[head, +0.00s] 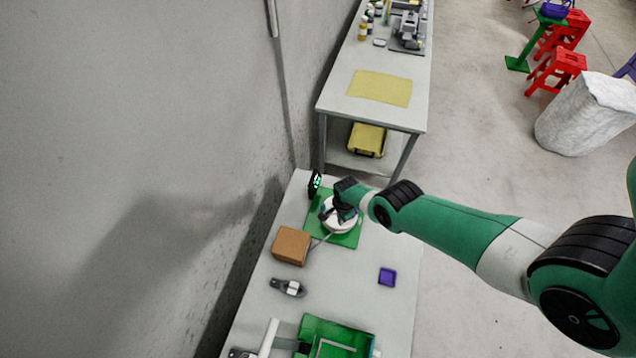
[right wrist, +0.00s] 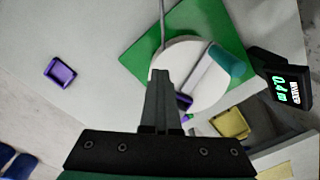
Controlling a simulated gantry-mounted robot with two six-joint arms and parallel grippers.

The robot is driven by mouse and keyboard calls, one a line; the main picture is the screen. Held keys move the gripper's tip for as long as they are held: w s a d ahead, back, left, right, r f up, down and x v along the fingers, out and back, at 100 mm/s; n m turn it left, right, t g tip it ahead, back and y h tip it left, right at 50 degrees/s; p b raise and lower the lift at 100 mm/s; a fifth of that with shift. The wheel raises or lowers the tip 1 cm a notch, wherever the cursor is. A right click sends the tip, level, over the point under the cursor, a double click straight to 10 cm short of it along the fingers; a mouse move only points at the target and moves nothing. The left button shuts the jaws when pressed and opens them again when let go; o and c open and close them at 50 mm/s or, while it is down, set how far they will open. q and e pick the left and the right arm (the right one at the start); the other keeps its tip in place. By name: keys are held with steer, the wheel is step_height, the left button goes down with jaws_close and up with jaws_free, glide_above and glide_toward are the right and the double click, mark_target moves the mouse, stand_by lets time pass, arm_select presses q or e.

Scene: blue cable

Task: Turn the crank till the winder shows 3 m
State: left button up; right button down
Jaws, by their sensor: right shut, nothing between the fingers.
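The winder's white reel (head: 343,227) sits on a green base (head: 349,240) at the far end of the near bench. In the right wrist view the reel (right wrist: 178,55) carries a pale crank arm (right wrist: 204,76) with a teal handle (right wrist: 228,60). The winder's black display (head: 315,183) stands beside it; in the right wrist view its display (right wrist: 284,88) seems to read 0.4 m in green. My right gripper (head: 343,210) is shut and empty over the reel. In the right wrist view the fingers (right wrist: 160,75) lie left of the handle, apart from it. My left gripper is out of view.
A brown box (head: 291,245) stands close beside the base, near the wall. A grey device (head: 288,287), a purple tray (head: 387,277) and a green fixture (head: 335,338) lie nearer on the bench. A second bench (head: 330,95) stands beyond. The bench's right side is mostly clear.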

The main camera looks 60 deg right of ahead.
steer(key=shift+w+f+b, duration=0.15)
steer(key=shift+w+b, duration=0.2)
steer(key=shift+b, duration=0.1)
steer(key=shift+w+a+b, duration=0.15)
steer(key=shift+w+b, duration=0.2)
steer(key=shift+w, duration=0.15)
steer(key=shift+w+a, duration=0.1)
steer(key=shift+w, duration=0.15)
steer(key=shift+w+b, duration=1)
steer(key=shift+b, duration=0.2)
steer(key=shift+w+d, duration=0.2)
steer(key=w+b, duration=0.1)
steer(key=d+b, duration=0.1)
steer(key=b, duration=0.1)
steer(key=shift+w+f, duration=0.1)
steer(key=shift+w, duration=0.35)
steer(key=c, duration=1.6)
jaws_free()
steer(key=shift+r, duration=0.3)
